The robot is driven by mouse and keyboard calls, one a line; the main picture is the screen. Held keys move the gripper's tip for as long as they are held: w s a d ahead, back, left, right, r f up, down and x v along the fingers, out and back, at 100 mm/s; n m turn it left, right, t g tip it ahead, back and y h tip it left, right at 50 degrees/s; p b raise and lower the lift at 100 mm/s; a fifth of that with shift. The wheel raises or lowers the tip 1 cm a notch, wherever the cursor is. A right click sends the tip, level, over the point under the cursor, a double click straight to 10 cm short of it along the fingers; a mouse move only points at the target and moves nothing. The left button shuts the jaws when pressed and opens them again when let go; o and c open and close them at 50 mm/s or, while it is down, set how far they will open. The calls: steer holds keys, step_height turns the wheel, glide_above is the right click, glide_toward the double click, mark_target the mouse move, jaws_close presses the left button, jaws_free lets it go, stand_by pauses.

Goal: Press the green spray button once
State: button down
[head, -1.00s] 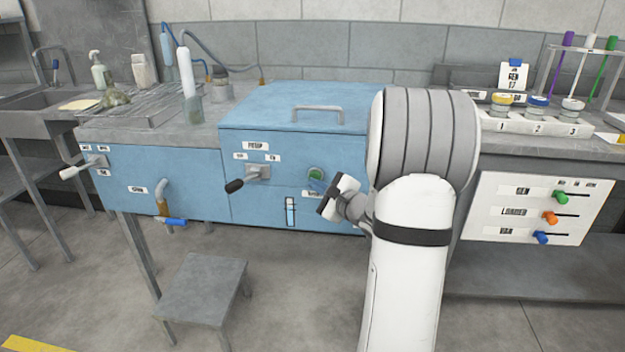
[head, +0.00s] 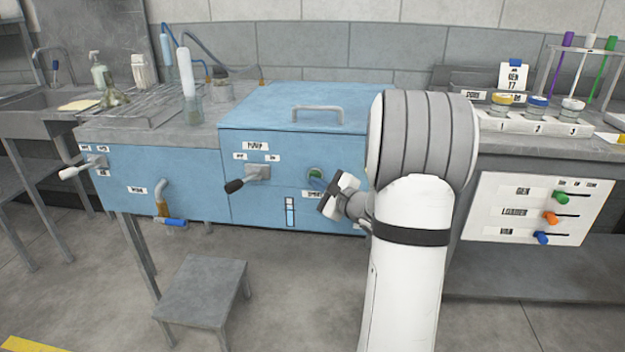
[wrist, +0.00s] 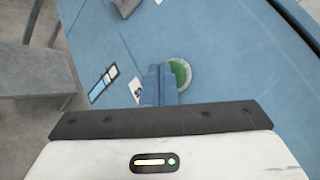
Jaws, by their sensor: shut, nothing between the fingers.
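The green spray button (head: 313,172) sits in a pale round ring on the front of the blue cabinet, and a label below it is partly hidden by my gripper. It also shows in the wrist view (wrist: 182,74), its left part covered by my fingers. My gripper (head: 318,178) is at the button, with its narrow blue fingers shut and empty. In the wrist view the fingertips (wrist: 161,69) overlap the button's left edge. I cannot tell whether they touch it.
On the blue cabinet (head: 265,212), a black-handled pump lever (head: 247,178) is left of the button, and a gauge window (head: 290,212) is below left. A tap (head: 163,200) projects further left. A grey stool (head: 205,290) stands below. A slider panel (head: 535,208) is at right.

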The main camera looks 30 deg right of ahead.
steer(key=shift+s, duration=0.1)
steer(key=shift+s+a+b, duration=0.45)
steer(key=shift+s+a, duration=0.05)
steer(key=shift+s, duration=0.15)
steer(key=s+a+b, duration=0.1)
steer(key=s, duration=0.1)
steer(key=s+a, duration=0.1)
steer(key=s, duration=0.1)
steer(key=shift+a+b, duration=0.4)
stand_by(0.7)
